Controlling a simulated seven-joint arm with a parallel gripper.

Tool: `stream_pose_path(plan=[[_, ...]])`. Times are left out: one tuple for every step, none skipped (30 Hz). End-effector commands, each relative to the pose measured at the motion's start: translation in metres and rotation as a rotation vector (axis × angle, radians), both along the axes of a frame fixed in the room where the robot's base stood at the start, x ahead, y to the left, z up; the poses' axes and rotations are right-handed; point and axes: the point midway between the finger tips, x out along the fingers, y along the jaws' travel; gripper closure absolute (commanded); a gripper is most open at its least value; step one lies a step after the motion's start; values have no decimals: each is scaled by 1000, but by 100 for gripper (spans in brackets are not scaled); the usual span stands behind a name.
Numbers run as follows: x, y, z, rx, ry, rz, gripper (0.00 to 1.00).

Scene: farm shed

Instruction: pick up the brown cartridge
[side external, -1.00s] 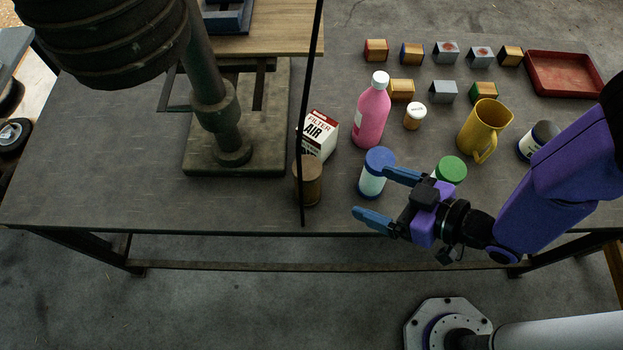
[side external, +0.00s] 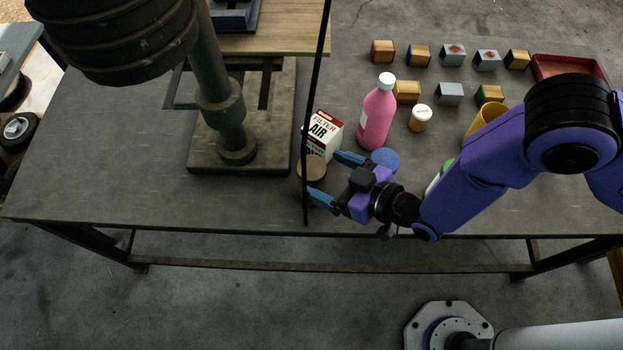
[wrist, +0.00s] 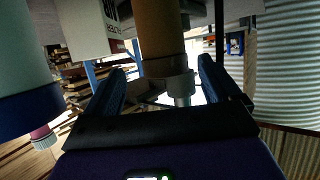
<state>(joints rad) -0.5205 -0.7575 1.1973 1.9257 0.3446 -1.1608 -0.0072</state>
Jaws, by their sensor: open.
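The brown cartridge (side external: 311,166) is an upright cylinder near the front edge of the table. In the side view its lower part is hidden by my gripper and a thin dark post. My gripper (side external: 326,176) is open, just right of the cartridge, with its blue fingers pointing at it. In the wrist view the brown cartridge (wrist: 160,30) shows centrally, ahead of the gap between the open fingers of my gripper (wrist: 161,85). The gap looks empty; I cannot tell whether the fingertips reach around the cartridge.
An air filter box (side external: 325,137) stands just behind the cartridge. A pink bottle (side external: 377,117) and a blue-capped jar (side external: 386,159) stand to the right, the jar close to my gripper. The drill press base (side external: 215,155) is at left.

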Motion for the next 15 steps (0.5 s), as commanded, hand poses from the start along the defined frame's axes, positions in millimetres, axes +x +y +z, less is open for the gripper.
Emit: stream_pose_path(plan=[[3,3,-2,0,0,-1,10],[3,4,-2,0,0,-1,10],[4,5,-3,0,0,-1,10],[5,6,-3,0,0,0,10],[5,7,-3,1,-1,0,10],[6,8,-4,1,-1,0,10],[6,9,-4,0,0,0,10],[7,11,-5,1,1,0,10],[8,14,-6,1,1,0,10],[10,17,-7,2,1,-2,10],[11,20,-7,2,0,-2,10],[13,25,-9,1,0,-1,10],[15,29,-10,2,0,0,10],[16,32,-11,1,-1,0,10],[18,36,-13,1,0,0,10]])
